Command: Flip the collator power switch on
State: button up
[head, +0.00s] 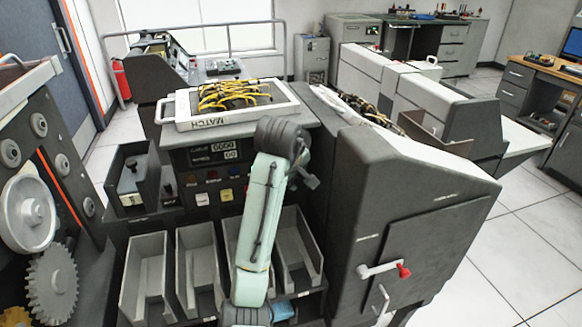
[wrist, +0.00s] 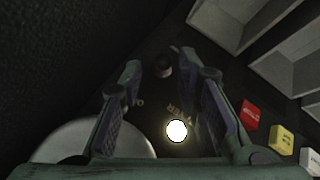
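The collator (head: 420,190) is a large dark grey machine with a front panel of displays and coloured buttons. In the wrist view a small dark round knob (wrist: 162,65), apparently the power switch, stands on the dark panel. Partly hidden lettering seems to read POWER and OFF near it, beside a bright white round spot (wrist: 176,131). My gripper (wrist: 170,75) is open and empty, with its fingers on either side of the knob; contact cannot be told. In the head view my arm hides the switch, and the gripper is mostly hidden behind it.
Red (wrist: 250,115), yellow (wrist: 281,140) and white (wrist: 309,159) buttons lie close to the right finger. Open card bins (head: 200,265) sit below the panel. A tray with yellow cables (head: 165,112) rests on top. A red-handled crank (head: 380,270) juts from the side.

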jog(key=v, duration=1)
jog(key=shift+s+r, duration=0.2)
jog(key=shift+s, duration=0.1)
